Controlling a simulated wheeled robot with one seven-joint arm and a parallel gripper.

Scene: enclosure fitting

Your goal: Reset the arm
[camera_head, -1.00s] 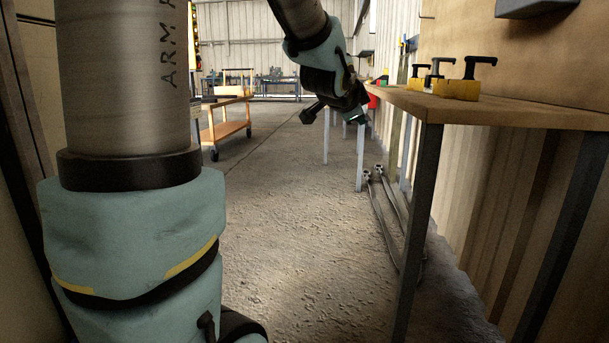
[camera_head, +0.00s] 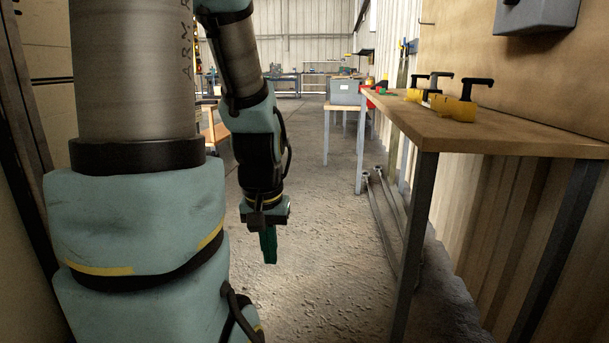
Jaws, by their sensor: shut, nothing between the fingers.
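My arm is in the left half of the head view, with its large teal and grey links close to the camera. My gripper (camera_head: 268,246) hangs at the end of the forearm and points down over the bare floor. Its green fingers are together with nothing between them. It is apart from every object and left of the wooden workbench (camera_head: 480,136).
Yellow blocks with black handles (camera_head: 453,107) stand on the workbench. A grey box (camera_head: 554,15) is on the wall above. A grey bin (camera_head: 346,92) rests on a small table behind. An orange cart (camera_head: 215,130) is partly hidden by my arm.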

